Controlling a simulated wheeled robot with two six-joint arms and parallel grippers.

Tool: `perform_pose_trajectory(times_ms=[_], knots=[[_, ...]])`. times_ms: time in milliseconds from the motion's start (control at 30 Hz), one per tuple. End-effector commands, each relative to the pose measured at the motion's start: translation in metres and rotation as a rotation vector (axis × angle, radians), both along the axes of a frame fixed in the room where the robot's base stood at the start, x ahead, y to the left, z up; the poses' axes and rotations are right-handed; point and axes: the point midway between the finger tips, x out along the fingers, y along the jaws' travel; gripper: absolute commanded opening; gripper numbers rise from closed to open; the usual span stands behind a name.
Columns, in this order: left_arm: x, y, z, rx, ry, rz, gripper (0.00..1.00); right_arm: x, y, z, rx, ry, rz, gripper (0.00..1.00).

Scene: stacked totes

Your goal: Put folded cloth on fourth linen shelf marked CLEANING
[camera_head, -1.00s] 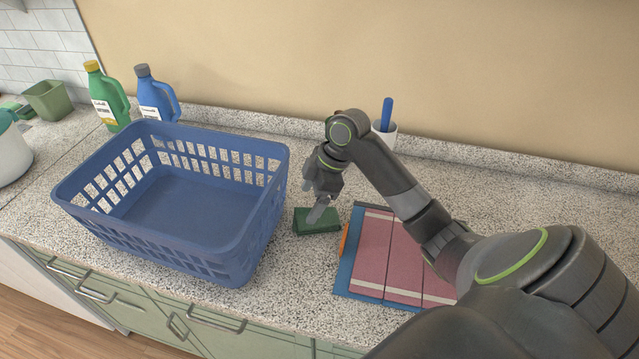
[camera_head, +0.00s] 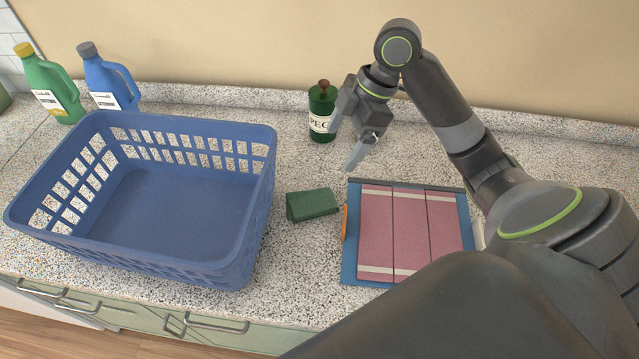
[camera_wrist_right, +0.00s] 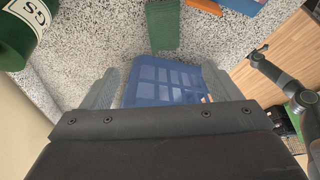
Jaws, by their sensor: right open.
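No shelf marked CLEANING is in view.
An empty blue basket (camera_head: 262,200) stands at left. Pink striped fabric (camera_head: 408,230) lies on a blue board (camera_head: 362,272) at right. A dark green bottle (camera_head: 321,105) stands behind the cloth. Green (camera_head: 52,88) and blue (camera_head: 107,82) jugs stand at the back left.

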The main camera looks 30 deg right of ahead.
Motion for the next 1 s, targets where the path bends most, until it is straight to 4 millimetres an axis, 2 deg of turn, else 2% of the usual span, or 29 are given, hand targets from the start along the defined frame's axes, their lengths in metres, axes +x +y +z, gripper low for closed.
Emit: perform_pose_trajectory(times_ms=[67,133,300,433,533,700,767,867,1000], knots=[[0.010,0.000,0.001,0.000,-0.013,-0.003,0.33,-0.002,0.004,-0.005,0.004,0.002,0.006,0.84],[0.003,0.000,0.002,0.000,-0.004,0.000,0.33,-0.001,0.007,-0.013,0.005,0.004,0.008,0.84],[-0.046,0.000,0.001,-0.001,0.068,0.013,0.33,0.001,0.018,-0.040,0.007,0.006,0.006,0.84],[-0.065,-0.001,0.002,-0.002,0.095,0.019,0.33,0.003,0.027,-0.061,0.007,0.006,0.005,0.84],[-0.058,-0.001,0.002,-0.002,0.086,0.017,0.33,0.005,0.034,-0.078,0.007,0.005,0.005,0.84],[-0.026,0.000,0.005,-0.001,0.036,0.007,0.33,0.007,0.042,-0.101,0.003,0.005,0.004,0.84],[-0.019,0.000,0.006,-0.001,0.026,0.005,0.33,0.008,0.044,-0.106,0.003,0.004,0.005,0.84],[-0.018,0.000,0.006,-0.001,0.025,0.005,0.33,0.009,0.046,-0.111,0.002,0.002,0.004,0.84],[-0.027,0.000,0.009,-0.001,0.037,0.007,0.33,0.010,0.050,-0.119,0.003,0.004,0.004,0.84]])
